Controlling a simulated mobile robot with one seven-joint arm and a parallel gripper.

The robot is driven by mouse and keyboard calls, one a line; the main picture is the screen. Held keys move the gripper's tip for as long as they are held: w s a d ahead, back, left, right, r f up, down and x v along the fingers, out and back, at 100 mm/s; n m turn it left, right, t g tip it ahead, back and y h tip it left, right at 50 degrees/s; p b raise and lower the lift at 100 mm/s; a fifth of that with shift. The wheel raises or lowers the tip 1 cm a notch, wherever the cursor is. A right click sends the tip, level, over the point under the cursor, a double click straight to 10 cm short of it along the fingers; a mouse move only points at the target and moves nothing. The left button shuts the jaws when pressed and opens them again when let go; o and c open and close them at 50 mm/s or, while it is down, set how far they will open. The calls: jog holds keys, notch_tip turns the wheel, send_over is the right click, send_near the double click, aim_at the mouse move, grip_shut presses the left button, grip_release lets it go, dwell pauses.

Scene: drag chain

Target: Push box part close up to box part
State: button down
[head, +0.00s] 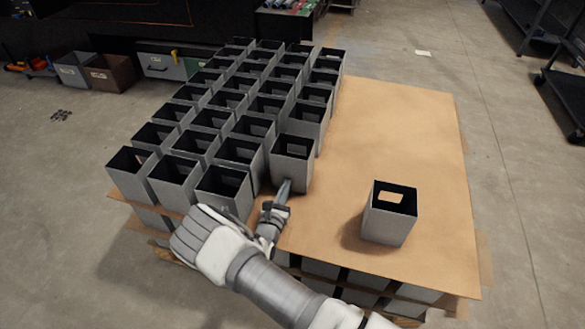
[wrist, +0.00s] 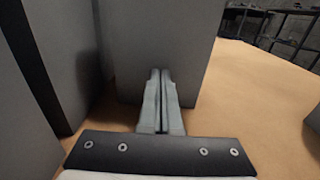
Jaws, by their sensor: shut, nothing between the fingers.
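Several grey open-topped box parts stand upright in rows on the brown board (head: 410,120). The nearest box part (head: 291,170) of the right-hand row stands right in front of my gripper (head: 286,186). In the wrist view its grey face (wrist: 165,50) fills the middle, and the shut, empty fingers (wrist: 162,92) point at its lower part. They look touching or almost touching; I cannot tell which. Another box part (head: 222,190) stands to the left of my gripper, and grey walls also show at the left in the wrist view (wrist: 58,60).
A lone box part (head: 388,215) stands apart at the front right of the board. More boxes are stacked in a layer below the board. Bins (head: 110,72) lie on the floor at the back left.

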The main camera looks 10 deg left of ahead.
aim_at(291, 174)
jog(key=shift+w, duration=0.1)
jog(key=shift+w+d+b, duration=0.25)
jog(key=shift+w+b, duration=0.45)
jog(key=shift+w, duration=0.85)
jog(key=shift+w+d+b, duration=0.2)
jog(key=shift+w+b, duration=0.5)
jog(key=shift+w, duration=0.9)
jog(key=shift+w+d+b, duration=0.25)
jog(key=shift+w+b, duration=0.45)
jog(key=shift+w, duration=0.85)
jog(key=shift+s+a+r+p, duration=0.1)
jog(key=shift+s+r+p, duration=0.05)
jog(key=shift+s+p, duration=0.3)
jog(key=s+p, duration=0.1)
jog(key=s, duration=0.2)
jog(key=shift+s+a+p, duration=0.2)
jog(key=shift+p, duration=0.2)
jog(key=shift+s+a+p, duration=0.2)
jog(key=shift+s+p, duration=0.3)
jog(key=shift+s, duration=0.85)
